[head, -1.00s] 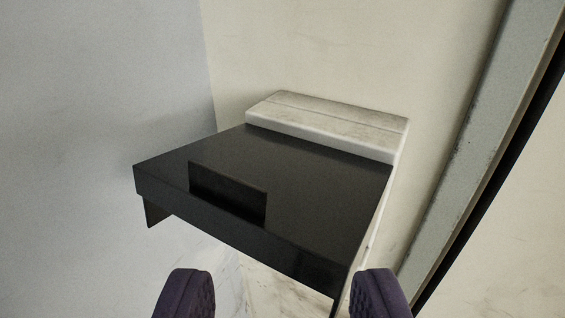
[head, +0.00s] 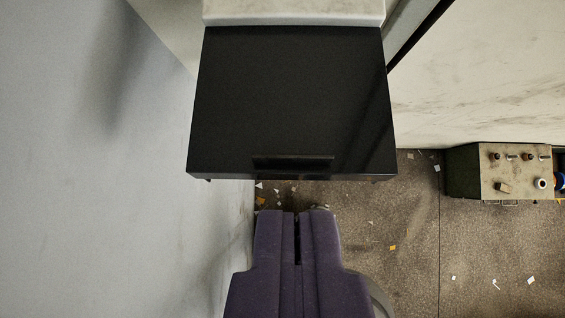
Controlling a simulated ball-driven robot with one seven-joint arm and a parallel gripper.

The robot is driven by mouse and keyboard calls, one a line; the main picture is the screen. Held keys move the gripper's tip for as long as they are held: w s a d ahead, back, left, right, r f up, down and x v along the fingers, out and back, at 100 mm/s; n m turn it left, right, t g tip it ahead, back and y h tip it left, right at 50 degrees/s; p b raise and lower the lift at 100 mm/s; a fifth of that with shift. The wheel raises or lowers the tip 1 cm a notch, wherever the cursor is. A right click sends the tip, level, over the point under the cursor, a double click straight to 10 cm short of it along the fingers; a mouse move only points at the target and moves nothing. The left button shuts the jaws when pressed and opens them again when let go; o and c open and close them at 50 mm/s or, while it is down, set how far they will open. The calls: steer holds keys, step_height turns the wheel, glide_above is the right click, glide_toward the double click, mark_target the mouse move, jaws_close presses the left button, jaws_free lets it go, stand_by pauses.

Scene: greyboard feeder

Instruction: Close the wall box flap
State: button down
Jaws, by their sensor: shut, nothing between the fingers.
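The black flap (head: 290,95) stands out from the pale wall box (head: 294,12), so it is open. I see its broad upper face from above, with a small dark raised piece (head: 292,162), perhaps a handle, near its outer edge. Only a strip of the wall box shows at the top of the view; its inside is hidden by the flap. My purple gripper (head: 298,213) is shut and empty. In the picture it lies just below the flap's outer edge, apart from it by a small gap; I cannot tell its height against the flap.
A pale wall (head: 90,170) runs close along the left. A low cabinet (head: 515,172) with small items on top stands at the right. The brown floor (head: 400,270) has scattered paper scraps and is otherwise open to the right of my gripper.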

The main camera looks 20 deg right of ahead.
glide_above(296, 171)
steer(key=w, duration=0.1)
steer(key=f, duration=0.8)
steer(key=shift+d+f+b, duration=0.25)
steer(key=shift+b, duration=0.15)
steer(key=shift+s+f, duration=0.2)
steer(key=shift+f, duration=0.4)
steer(key=shift+s+f, duration=0.15)
steer(key=shift+f, duration=0.4)
steer(key=shift+s+a+f, duration=0.2)
steer(key=shift+a+f, duration=0.1)
steer(key=shift+f, duration=0.2)
steer(key=shift+w+f, duration=0.1)
steer(key=shift+f, duration=0.05)
steer(key=shift+d, duration=0.1)
